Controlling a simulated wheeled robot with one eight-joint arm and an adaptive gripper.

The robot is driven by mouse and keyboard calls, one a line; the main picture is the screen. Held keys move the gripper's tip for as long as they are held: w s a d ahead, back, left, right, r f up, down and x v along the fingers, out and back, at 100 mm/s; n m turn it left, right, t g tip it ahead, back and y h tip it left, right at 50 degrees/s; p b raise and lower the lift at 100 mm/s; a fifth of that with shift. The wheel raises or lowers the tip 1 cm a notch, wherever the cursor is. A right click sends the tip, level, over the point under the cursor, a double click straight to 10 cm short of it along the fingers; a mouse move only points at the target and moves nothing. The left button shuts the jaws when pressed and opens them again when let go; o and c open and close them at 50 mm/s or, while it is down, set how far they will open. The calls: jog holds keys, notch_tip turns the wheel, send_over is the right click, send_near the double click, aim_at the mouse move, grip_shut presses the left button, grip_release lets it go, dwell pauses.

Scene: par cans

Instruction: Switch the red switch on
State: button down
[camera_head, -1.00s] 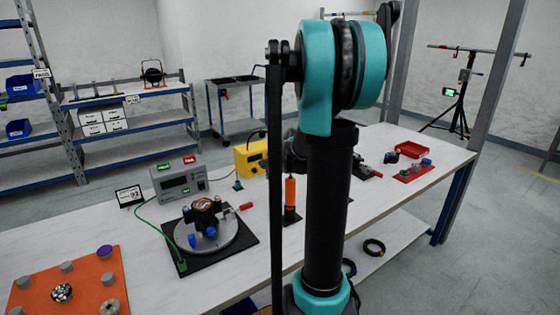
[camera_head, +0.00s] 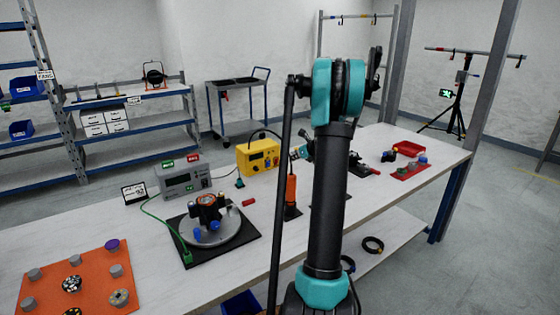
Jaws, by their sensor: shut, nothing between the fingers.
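No red switch can be made out for certain. A yellow box (camera_head: 258,155) with a dark panel and small knobs stands at the back of the bench; a red switch on it is too small to tell. A grey box (camera_head: 183,180) with a green and a red label on top stands left of it. My gripper (camera_head: 299,153) shows in part just right of the yellow box, behind my upright arm. It is shut and empty. Its fingertips are small and partly hidden, and I cannot tell whether they touch anything.
A round fixture (camera_head: 210,228) on a black mat stands in front of the grey box. An orange-handled tool (camera_head: 291,192) stands upright close to my arm. An orange board (camera_head: 95,272) with several knobs lies front left. A red tray (camera_head: 409,149) is at the right.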

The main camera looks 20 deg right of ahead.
send_near(276, 161)
jog(key=f, duration=0.3)
jog(key=shift+w+f, duration=0.35)
jog(key=shift+f, duration=0.05)
jog(key=shift+w+a+r, duration=0.1)
jog(key=shift+w+a, duration=0.05)
jog(key=shift+w, duration=0.4)
jog(key=shift+w+a+r, duration=0.1)
jog(key=shift+w+a, duration=0.05)
jog(key=shift+w, duration=0.45)
jog(key=shift+w+a, duration=0.2)
jog(key=shift+w, duration=0.55)
